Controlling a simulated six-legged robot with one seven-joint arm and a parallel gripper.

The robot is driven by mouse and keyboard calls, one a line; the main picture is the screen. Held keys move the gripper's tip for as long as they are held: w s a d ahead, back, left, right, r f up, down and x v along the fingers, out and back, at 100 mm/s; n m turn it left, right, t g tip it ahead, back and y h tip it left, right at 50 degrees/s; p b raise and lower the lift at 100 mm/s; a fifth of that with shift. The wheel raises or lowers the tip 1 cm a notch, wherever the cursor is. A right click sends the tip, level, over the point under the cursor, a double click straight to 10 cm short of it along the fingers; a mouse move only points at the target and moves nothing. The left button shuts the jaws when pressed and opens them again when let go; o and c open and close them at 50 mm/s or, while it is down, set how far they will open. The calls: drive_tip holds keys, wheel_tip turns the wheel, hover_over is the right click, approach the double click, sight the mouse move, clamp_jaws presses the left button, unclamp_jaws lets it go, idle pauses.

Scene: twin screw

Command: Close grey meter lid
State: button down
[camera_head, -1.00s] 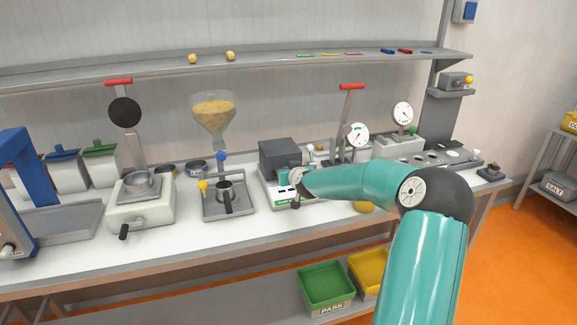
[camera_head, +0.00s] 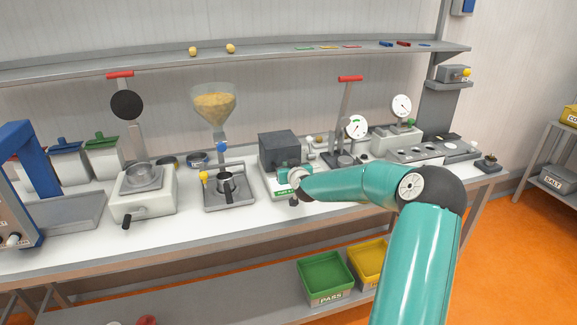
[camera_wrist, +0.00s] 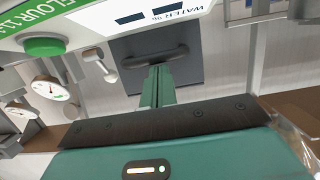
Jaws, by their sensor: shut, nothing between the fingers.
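The meter has a white body (camera_head: 276,188) with a green label, on the bench near the picture's middle. Its dark grey lid (camera_head: 279,145) shows as a boxy block above the rear of the body. In the wrist view the lid is a dark grey panel (camera_wrist: 190,38) with a bar handle across it. My gripper (camera_wrist: 158,70) is shut and empty, its green fingers pointing at the panel just by the handle. Whether the tips touch the lid cannot be told. In the head view my wrist and hand hide part of the meter's front, and the fingertips are not clear.
A green button (camera_wrist: 44,46) and water display (camera_wrist: 158,14) lie close to my fingers. Left stand a portafilter station (camera_head: 228,190) and funnel (camera_head: 213,105). Right are a red-handled press (camera_head: 346,110) and gauges. A shelf (camera_head: 260,58) runs above.

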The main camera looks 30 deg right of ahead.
drive_tip(key=f, duration=0.3)
drive_tip(key=shift+s+a, duration=0.2)
drive_tip(key=shift+s, duration=0.1)
drive_tip(key=shift+s+f+g, duration=0.3)
drive_tip(key=shift+s, duration=0.2)
drive_tip(key=shift+w+r+v, duration=0.4)
drive_tip(key=shift+r+v, duration=1.15)
drive_tip(key=shift+v, duration=5.35)
drive_tip(key=s+a+n+g+y, duration=0.1)
drive_tip(key=s+a+n+g, duration=0.3)
drive_tip(key=a, duration=1)
drive_tip(key=s+a+r+g+y, duration=0.1)
drive_tip(key=s+a, duration=0.3)
drive_tip(key=s, duration=0.4)
drive_tip(key=s+a+r+g+y, duration=0.1)
drive_tip(key=s+a+r+g, duration=0.1)
drive_tip(key=s+a, duration=0.3)
drive_tip(key=s+a+r+m+g+y, duration=0.1)
drive_tip(key=s+a+r, duration=0.2)
drive_tip(key=s, duration=0.8)
drive_tip(key=shift+s+a+r+g, duration=0.3)
drive_tip(key=shift+s+a+r, duration=0.1)
drive_tip(key=shift+a, duration=0.7)
